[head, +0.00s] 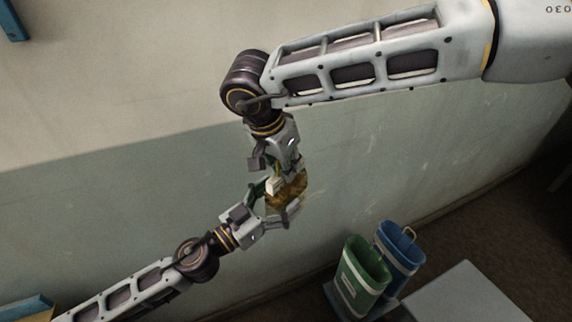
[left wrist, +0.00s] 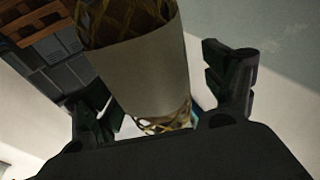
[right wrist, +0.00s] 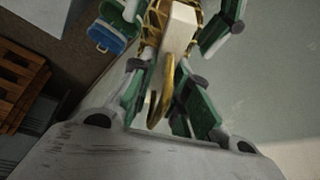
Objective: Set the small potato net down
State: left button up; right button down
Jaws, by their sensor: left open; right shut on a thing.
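The small potato net (head: 290,187) is a yellow-brown mesh with a pale band, held in the air between my two grippers. My right gripper (head: 279,168) is above it, shut on its top end. In the right wrist view a yellow loop (right wrist: 166,85) of the net (right wrist: 152,22) runs between the green-padded fingers. My left gripper (head: 272,206) is below and open, its fingers on either side of the net. In the left wrist view the pale band (left wrist: 150,75) covers much of the net (left wrist: 115,20). Whether the left fingers touch it is unclear.
A green bin (head: 362,272) and a blue bin (head: 398,248) stand at the lower right, beside a grey surface (head: 460,298). A wooden pallet (right wrist: 22,85) shows at the left of the right wrist view. The two-tone wall (head: 420,155) is behind the arms.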

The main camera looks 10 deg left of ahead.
pick_arm(q)
jog(key=v, duration=1)
dwell(1.7)
jog(key=shift+a, duration=0.1)
jog(key=w+a+f+n+y, duration=0.2)
jog(key=w+a+f+y, duration=0.3)
jog(key=f, duration=0.7)
jog(key=w+a+f+n+y, duration=0.15)
jog(key=a+f, duration=0.45)
jog(key=f, duration=0.6)
jog(key=s+a+f+n+g+y, duration=0.1)
jog(key=s+a+f+g+y, duration=0.15)
jog(key=f, duration=0.85)
jog(key=s+a+f+n+g+y, duration=0.15)
jog(key=a+f, duration=0.25)
jog(key=f, duration=0.7)
jog(key=s+d+f+g+y, duration=0.25)
jog(key=s+f+g, duration=0.45)
jog(key=s+f, duration=1.7)
jog(key=s+d+f+g, duration=0.3)
jog(key=s+f, duration=0.3)
jog(key=s, duration=0.5)
